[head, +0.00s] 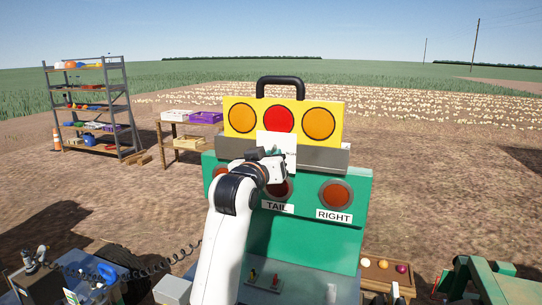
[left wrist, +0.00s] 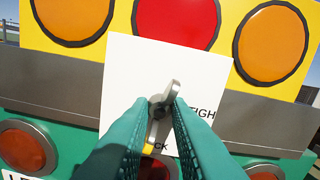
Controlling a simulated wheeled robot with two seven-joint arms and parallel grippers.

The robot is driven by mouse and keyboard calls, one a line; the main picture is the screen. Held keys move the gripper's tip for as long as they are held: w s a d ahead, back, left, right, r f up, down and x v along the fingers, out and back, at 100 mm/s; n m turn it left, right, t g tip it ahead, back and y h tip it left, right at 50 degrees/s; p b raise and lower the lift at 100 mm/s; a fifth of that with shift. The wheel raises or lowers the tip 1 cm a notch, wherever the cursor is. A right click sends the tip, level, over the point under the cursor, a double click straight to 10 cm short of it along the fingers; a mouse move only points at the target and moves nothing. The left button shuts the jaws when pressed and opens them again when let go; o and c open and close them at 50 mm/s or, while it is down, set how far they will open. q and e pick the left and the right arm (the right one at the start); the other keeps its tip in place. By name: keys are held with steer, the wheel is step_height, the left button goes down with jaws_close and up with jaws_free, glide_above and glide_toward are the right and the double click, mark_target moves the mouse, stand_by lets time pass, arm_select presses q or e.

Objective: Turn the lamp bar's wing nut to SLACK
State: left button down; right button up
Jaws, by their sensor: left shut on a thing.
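The lamp bar (head: 336,119) is yellow with two orange lamps and a red one between them, above a grey strip. It stands on the green panel (head: 352,235). A white card (left wrist: 125,60) on its front carries partly hidden words, "TIGH" at right and "CK" below. The grey metal wing nut (left wrist: 174,88) sits on the card, one wing tilted up and slightly right. A yellow strip (left wrist: 151,131) shows below it, near "CK". My left gripper (head: 274,156) is at the nut, its green fingers closed on it in the left wrist view (left wrist: 163,106). They hide part of the card.
The green panel has red lamps, with labels "TAIL" and "RIGHT" (head: 334,215). A black handle (head: 281,82) arches above the lamp bar. A box of onions (head: 384,268) is at lower right. Shelves (head: 88,105) and a crate table (head: 188,130) stand back left.

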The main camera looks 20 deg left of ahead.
arm_select(q)
steer(key=shift+f+n, duration=0.25)
steer(key=shift+n, duration=0.75)
steer(key=c, duration=1.6)
jaws_free()
steer(key=shift+c, duration=0.2)
steer(key=o, duration=0.3)
steer(key=shift+r, duration=0.1)
steer(key=shift+s, duration=0.15)
steer(key=s+b, duration=0.4)
steer(key=s, duration=0.7)
steer(key=shift+s+a, duration=0.2)
steer(key=shift+s, duration=0.2)
